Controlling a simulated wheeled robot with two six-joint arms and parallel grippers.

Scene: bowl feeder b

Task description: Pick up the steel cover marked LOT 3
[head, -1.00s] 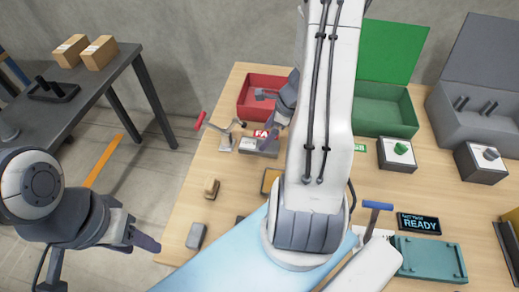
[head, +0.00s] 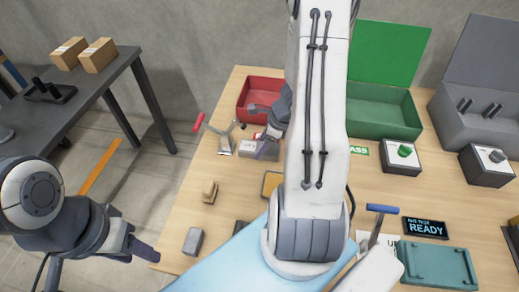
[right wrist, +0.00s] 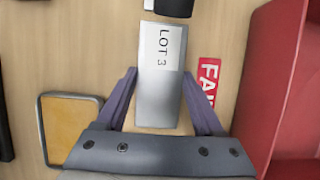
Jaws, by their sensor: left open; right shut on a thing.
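The steel cover marked LOT 3 (right wrist: 160,85) lies on the table between the fingers of my right gripper (right wrist: 160,72) in the right wrist view. The fingertips touch its two long sides, so the gripper is shut on it. The label faces up at the far end. In the head view the cover (head: 252,149) shows in front of the red bin, partly hidden by the right gripper (head: 265,130). My left gripper (head: 148,252) is open and empty, off the table's left edge.
The red bin (right wrist: 292,90) and FAIL label (right wrist: 208,90) are beside the cover. A black-ended part (right wrist: 175,7) is close beyond its far end. An amber-topped block (right wrist: 70,128) lies on the other side. A red-handled lever (head: 198,122) stands to the left.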

